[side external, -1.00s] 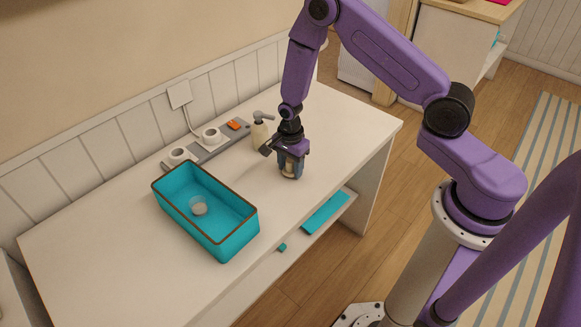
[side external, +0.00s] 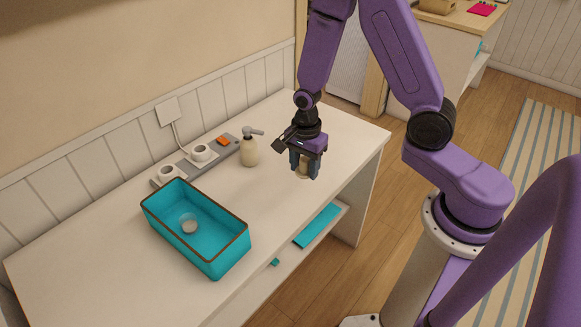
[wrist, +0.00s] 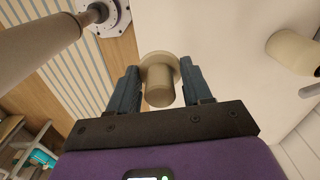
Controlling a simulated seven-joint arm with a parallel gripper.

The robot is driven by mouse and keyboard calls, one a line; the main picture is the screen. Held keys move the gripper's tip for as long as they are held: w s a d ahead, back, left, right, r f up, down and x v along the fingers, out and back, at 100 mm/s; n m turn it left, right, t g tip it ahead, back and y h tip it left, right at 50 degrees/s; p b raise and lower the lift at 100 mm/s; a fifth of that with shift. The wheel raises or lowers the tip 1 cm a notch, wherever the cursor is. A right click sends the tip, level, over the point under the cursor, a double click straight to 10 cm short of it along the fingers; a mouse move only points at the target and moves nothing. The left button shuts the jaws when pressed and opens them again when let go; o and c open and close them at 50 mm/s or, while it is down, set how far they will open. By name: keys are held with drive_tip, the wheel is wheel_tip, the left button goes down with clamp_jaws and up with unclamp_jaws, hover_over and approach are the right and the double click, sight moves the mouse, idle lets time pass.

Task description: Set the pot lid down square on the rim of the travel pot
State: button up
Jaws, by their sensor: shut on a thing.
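My gripper (side external: 304,170) is over the right part of the white desk, fingers pointing down. It is shut on a beige piece, which I take for the pot lid (wrist: 159,93): a round knob on a wider disc, between the two fingers in the wrist view. In the side view the lid (side external: 302,174) is mostly hidden by the fingers. I cannot tell how far it is above the desk. A small clear round vessel with a pale bottom, probably the travel pot (side external: 189,225), stands inside the teal bin, well left of my gripper.
The teal bin (side external: 222,262) has raised walls around the vessel. A cream pump bottle (side external: 250,152) stands just left of my gripper. A grey power strip (side external: 212,160) with plugs lies along the wall. The desk between bin and gripper is clear.

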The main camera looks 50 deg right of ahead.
drive_tip(key=s+r, duration=0.2)
drive_tip(key=s, duration=0.3)
drive_tip(key=shift+s+d+r, duration=0.15)
drive_tip(key=shift+s+r, duration=0.1)
drive_tip(key=shift+s, duration=0.1)
drive_tip(key=w+a+n, duration=0.2)
drive_tip(key=w+a, duration=0.9)
drive_tip(key=a, duration=0.2)
drive_tip(key=w+a+f+n, duration=0.1)
drive_tip(key=w+a, duration=1)
drive_tip(key=a, duration=0.3)
drive_tip(key=shift+f+n, duration=0.2)
drive_tip(key=shift+n, duration=0.2)
drive_tip(key=shift+a, duration=0.1)
drive_tip(key=shift+f, duration=2.85)
drive_tip(key=shift+f, duration=1.2)
